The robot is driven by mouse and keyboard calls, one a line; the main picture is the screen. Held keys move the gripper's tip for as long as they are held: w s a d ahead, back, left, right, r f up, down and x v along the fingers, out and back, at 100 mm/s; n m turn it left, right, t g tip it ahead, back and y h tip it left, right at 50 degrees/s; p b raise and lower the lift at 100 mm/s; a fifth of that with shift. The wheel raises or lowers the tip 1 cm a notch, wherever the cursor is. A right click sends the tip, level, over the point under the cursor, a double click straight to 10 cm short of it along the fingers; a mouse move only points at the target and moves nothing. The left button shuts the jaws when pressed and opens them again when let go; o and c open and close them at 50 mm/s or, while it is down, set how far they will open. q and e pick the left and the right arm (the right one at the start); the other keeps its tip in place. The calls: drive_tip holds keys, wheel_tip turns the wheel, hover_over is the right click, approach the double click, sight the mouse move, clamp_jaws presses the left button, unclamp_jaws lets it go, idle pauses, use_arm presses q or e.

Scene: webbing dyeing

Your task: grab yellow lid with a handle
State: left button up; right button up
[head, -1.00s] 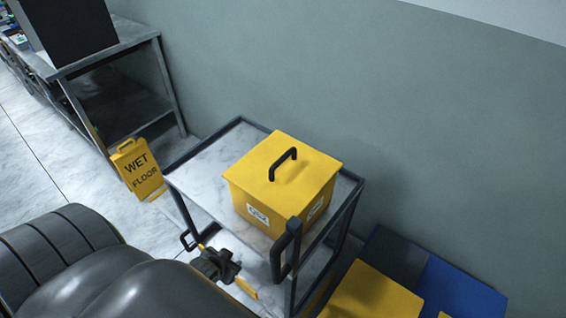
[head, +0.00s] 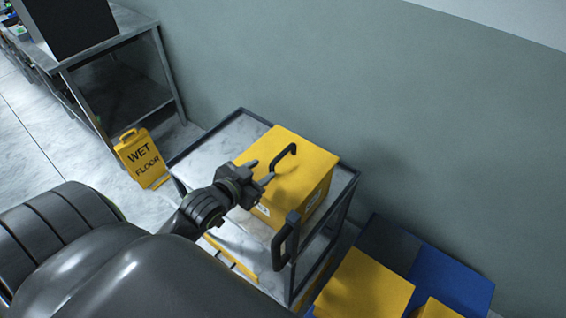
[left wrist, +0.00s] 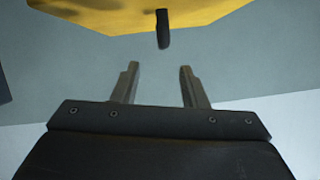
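The yellow lid (head: 300,172) with a black handle (head: 284,157) sits on top of a yellow box (head: 313,200) on the cart. In the left wrist view the yellow lid (left wrist: 110,20) fills the top edge, and its handle (left wrist: 163,28) points down between my fingers, beyond their tips. My left gripper (head: 260,171) is open and empty, over the near left part of the lid, close to the handle but apart from it. Its two fingers (left wrist: 157,68) are spread in the left wrist view. My right gripper is not in view.
The grey cart (head: 205,158) has a dark frame and an upright push handle (head: 284,241) at its near corner. A wet floor sign (head: 143,160) stands left of it. Yellow boxes (head: 366,287) and a blue panel (head: 450,280) lie at lower right. A wall is behind.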

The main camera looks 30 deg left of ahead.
sight(279, 156)
use_arm(q)
drive_tip(key=p+x, duration=0.1)
drive_tip(key=x, duration=0.6)
drive_tip(key=shift+a+p+x, duration=0.15)
drive_tip(key=shift+p+x, duration=0.3)
drive_tip(key=shift+x, duration=0.65)
drive_tip(key=shift+a+p+x, duration=0.1)
drive_tip(key=shift+p+x, duration=0.3)
drive_tip(key=shift+x, duration=0.7)
drive_tip(key=shift+w, duration=0.45)
clamp_jaws()
